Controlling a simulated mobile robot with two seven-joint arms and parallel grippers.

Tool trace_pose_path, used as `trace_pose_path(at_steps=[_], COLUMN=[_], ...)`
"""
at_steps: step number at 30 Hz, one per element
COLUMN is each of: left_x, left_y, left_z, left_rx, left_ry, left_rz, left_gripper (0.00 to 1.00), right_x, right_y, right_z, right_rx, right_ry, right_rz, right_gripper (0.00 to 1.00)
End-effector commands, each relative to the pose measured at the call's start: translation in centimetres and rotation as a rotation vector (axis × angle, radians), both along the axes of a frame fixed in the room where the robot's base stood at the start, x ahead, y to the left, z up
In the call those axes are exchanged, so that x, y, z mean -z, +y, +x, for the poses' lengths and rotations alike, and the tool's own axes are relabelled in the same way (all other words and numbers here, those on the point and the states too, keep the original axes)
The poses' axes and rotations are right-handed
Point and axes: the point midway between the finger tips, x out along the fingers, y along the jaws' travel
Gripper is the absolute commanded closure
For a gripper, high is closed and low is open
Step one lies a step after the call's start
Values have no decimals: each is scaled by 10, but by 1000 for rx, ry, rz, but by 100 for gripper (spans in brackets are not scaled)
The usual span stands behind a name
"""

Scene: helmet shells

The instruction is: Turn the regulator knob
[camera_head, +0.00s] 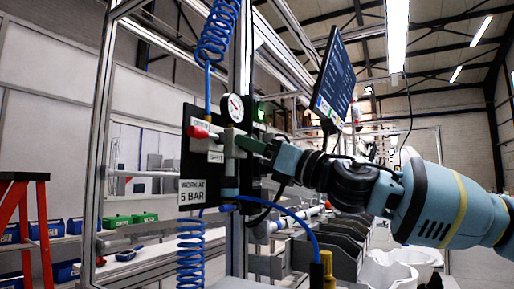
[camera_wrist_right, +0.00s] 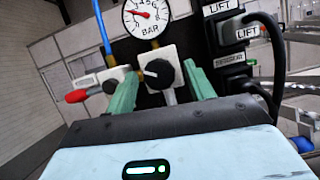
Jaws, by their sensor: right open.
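The black regulator knob (camera_wrist_right: 158,74) sits on a pale regulator body in the right wrist view, below a round white pressure gauge (camera_wrist_right: 147,15) marked BAR with a red needle. My right gripper (camera_wrist_right: 160,82) is open, its two green fingers on either side of the knob. Whether they touch it I cannot tell. In the head view my right gripper (camera_head: 246,144) reaches in from the right, just under the gauge (camera_head: 233,107), and the knob is hidden there. A sign (camera_head: 192,191) below reads WORK AT 5 BAR. My left gripper is not in view.
A red-handled valve (camera_wrist_right: 84,94) is left of the regulator. Labelled LIFT parts (camera_wrist_right: 228,30) and a black cable are on its right. Blue coiled hoses (camera_head: 215,35) hang above and below the panel. A red stepladder (camera_head: 22,225) stands at far left, and a monitor (camera_head: 334,80) hangs upper right.

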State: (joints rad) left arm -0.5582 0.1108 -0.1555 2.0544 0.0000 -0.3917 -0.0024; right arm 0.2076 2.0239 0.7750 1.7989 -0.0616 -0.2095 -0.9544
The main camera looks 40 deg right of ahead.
Motion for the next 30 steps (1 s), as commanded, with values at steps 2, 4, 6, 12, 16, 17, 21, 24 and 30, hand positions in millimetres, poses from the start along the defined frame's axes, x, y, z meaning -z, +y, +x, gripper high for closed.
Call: trace_pose_path(at_steps=[2,4,6,12,16,17,21,24,30], left_x=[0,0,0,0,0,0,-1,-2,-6], left_y=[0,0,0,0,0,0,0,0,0], left_z=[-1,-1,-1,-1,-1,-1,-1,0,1], left_rx=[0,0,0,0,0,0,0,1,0], left_ry=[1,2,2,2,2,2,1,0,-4], left_rz=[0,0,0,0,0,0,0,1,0], left_gripper=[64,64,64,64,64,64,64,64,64], right_x=[0,0,0,0,0,0,0,-1,-2], right_y=[0,0,0,0,0,0,0,1,2], right_z=[0,0,0,0,0,0,0,-1,-2], right_rx=[0,0,0,0,0,0,-1,0,0], right_ry=[0,0,0,0,0,0,6,17,61], right_rz=[0,0,0,0,0,1,16,42,147], right_gripper=[46,46,56,82,91,91,91,91,91])
